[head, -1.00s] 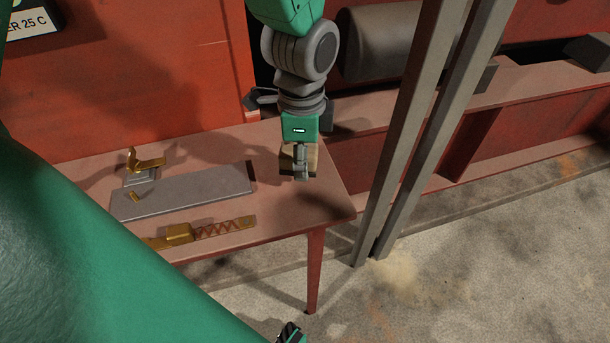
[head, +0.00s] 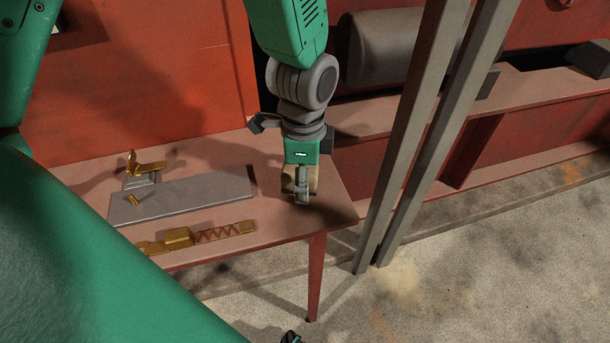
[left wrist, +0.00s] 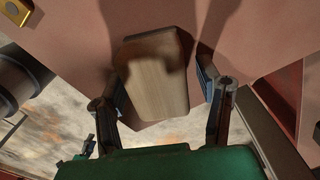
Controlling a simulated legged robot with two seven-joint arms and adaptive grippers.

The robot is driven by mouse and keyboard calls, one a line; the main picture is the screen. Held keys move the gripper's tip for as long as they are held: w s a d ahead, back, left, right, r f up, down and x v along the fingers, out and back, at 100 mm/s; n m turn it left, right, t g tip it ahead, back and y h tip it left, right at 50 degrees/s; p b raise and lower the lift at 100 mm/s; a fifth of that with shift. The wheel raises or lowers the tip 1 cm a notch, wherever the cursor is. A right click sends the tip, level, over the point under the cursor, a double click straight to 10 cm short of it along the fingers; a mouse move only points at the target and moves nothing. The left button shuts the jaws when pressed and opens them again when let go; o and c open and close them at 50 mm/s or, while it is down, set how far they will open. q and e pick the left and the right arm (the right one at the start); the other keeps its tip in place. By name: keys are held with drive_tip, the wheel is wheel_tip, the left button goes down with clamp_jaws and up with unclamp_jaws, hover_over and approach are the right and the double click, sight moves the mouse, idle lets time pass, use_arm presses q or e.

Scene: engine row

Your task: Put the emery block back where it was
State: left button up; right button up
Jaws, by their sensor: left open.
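The emery block (left wrist: 155,75) is a pale wooden block with clipped corners, seen in the left wrist view between my left gripper's fingers. In the head view a small tan part of the emery block (head: 289,178) shows beside the fingers. It is near the right end of the red table (head: 330,205). My left gripper (head: 302,190) is open around the block, also in the left wrist view (left wrist: 165,100). A narrow gap shows at the block's right side; I cannot tell whether the other finger touches it. The block's underside is hidden. My right gripper is not clearly seen.
A grey slab (head: 190,195) lies left of the block, with a brass-handled piece (head: 145,168) behind it. A brass piece with a zigzag strip (head: 195,237) lies near the front edge. Two upright grey posts (head: 425,130) stand right of the table.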

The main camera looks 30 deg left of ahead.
use_arm(q)
drive_tip(key=shift+r, duration=0.1)
wheel_tip(320, 180, up, 12)
drive_tip(key=p, duration=0.3)
idle(0.5)
